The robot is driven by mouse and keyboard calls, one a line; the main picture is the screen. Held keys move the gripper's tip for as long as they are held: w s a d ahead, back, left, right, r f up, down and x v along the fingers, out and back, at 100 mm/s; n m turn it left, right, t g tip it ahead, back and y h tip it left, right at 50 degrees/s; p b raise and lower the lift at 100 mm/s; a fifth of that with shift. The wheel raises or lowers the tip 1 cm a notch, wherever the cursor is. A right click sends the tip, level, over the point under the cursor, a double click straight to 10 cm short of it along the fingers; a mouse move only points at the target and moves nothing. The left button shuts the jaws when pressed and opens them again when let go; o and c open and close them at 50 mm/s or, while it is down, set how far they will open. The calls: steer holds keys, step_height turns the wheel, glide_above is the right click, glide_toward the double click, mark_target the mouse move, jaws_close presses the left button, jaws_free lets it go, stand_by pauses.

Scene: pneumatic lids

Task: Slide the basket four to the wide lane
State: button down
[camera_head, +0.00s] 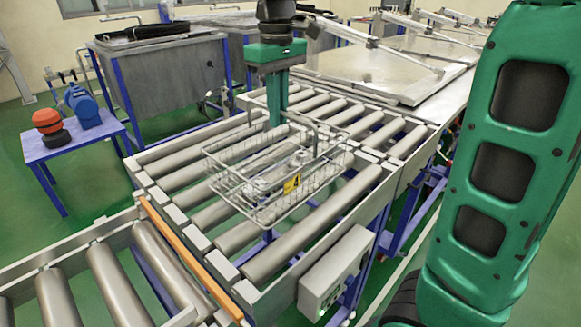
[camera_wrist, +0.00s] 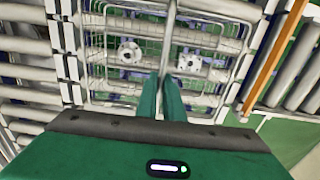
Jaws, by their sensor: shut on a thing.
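Basket four (camera_head: 292,184) is a wire basket with a yellow label marked 4. It stands on the grey rollers of a conveyor section in the middle of the head view. Metal parts lie in it, and two round parts show in the wrist view. My gripper (camera_head: 275,120) points down at the basket's far side, its green fingers (camera_wrist: 162,78) shut on the basket's raised handle bar (camera_wrist: 171,35). The fingers hide part of the bar. Which roller section is the wide lane is not labelled in view.
An orange bar (camera_head: 188,255) separates this section from another roller lane (camera_head: 100,275) at lower left. More rollers (camera_head: 345,110) continue behind. A grey control box (camera_head: 335,270) is on the near side. A blue table (camera_head: 70,145) stands left.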

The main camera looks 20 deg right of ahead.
mark_target(261, 104)
steer(key=shift+w+a, duration=0.35)
steer(key=shift+w, duration=0.5)
steer(key=shift+w+a, duration=0.4)
steer(key=shift+w, duration=0.5)
steer(key=shift+w+a, duration=0.35)
steer(key=shift+w, duration=0.6)
steer(key=w+a, duration=0.3)
steer(key=w, duration=0.4)
steer(key=shift+w+a, duration=0.1)
steer(key=w+a, duration=0.3)
steer(key=w, duration=0.4)
steer(key=shift+w, duration=0.15)
stand_by(0.7)
stand_by(0.4)
steer(key=c, duration=1.8)
jaws_free()
